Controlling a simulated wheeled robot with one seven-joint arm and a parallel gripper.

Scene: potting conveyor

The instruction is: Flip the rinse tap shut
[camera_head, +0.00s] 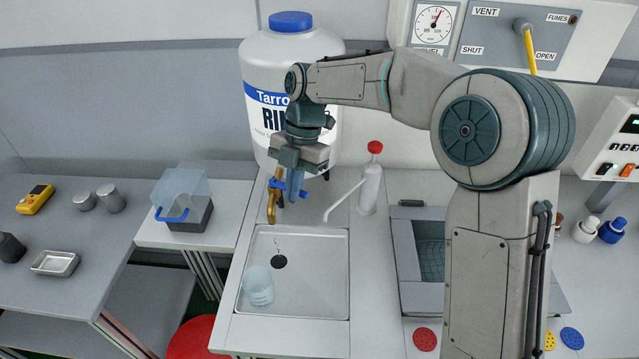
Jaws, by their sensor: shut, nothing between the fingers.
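The rinse tap is a brass spout (272,203) at the back left of the sink (315,262), below the large white bottle (335,40). A blue lever (277,184) shows at its top, at the left side of my gripper. Thin drops hang in the air below the spout, above the dark drain. My gripper (292,200) points down at the tap, its fingers shut with nothing between them. It is close beside the lever; I cannot tell whether they touch. Part of the tap is hidden behind the gripper.
A clear beaker (258,286) stands in the sink. A wash bottle (370,185) with a red cap and long nozzle stands right of the tap. A clear-lidded box (184,205) is on the left. A panel with a yellow lever (529,50) is at upper right.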

